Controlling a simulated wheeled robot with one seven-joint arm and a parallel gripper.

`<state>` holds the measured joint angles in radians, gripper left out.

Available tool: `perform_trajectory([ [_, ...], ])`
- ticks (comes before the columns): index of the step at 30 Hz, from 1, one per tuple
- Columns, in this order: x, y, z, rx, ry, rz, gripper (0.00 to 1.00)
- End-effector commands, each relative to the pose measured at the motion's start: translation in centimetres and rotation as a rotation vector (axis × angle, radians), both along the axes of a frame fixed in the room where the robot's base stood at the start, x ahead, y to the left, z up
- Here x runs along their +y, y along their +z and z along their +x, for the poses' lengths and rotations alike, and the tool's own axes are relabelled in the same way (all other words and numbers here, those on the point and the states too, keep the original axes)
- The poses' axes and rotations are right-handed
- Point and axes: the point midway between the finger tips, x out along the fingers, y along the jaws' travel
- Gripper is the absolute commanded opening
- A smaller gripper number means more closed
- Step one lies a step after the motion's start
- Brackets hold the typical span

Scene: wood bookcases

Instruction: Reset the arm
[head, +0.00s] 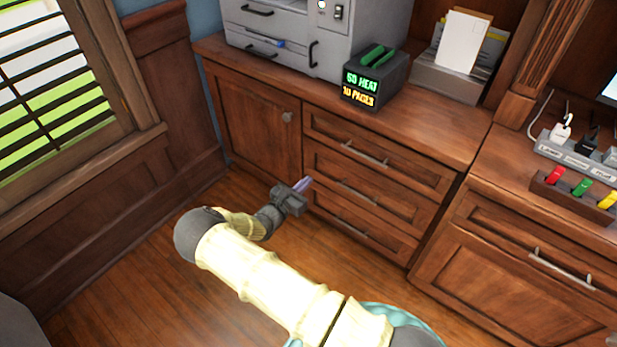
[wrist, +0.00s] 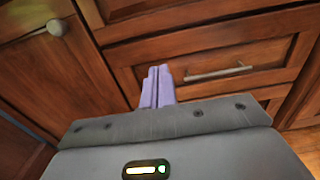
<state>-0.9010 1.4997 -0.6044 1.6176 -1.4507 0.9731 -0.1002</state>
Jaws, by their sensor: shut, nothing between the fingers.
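My gripper (head: 303,184) is at the end of my cream and grey arm, in front of the wooden cabinet in the head view. Its pale purple fingers show in the wrist view (wrist: 157,86), close together with nothing between them. The arm reaches from the bottom of the head view, bends at the left, and points the fingers toward the drawers. Whether the fingertips touch the cabinet front I cannot tell.
The cabinet (head: 250,120) has a door and several drawers, all shut, with metal handles (head: 358,191). A grey printer (head: 290,45) and a dark box with lit text (head: 375,80) stand on top. A window (head: 50,90) is at left. Floor (head: 130,270) is clear at lower left.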

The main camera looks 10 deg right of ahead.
Motion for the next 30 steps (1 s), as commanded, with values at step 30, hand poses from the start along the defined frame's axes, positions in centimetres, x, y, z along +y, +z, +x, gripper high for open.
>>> perform_trajectory([
  [30, -9.2, 4.0, -8.4, -0.067, -0.59, 0.558, 0.0],
])
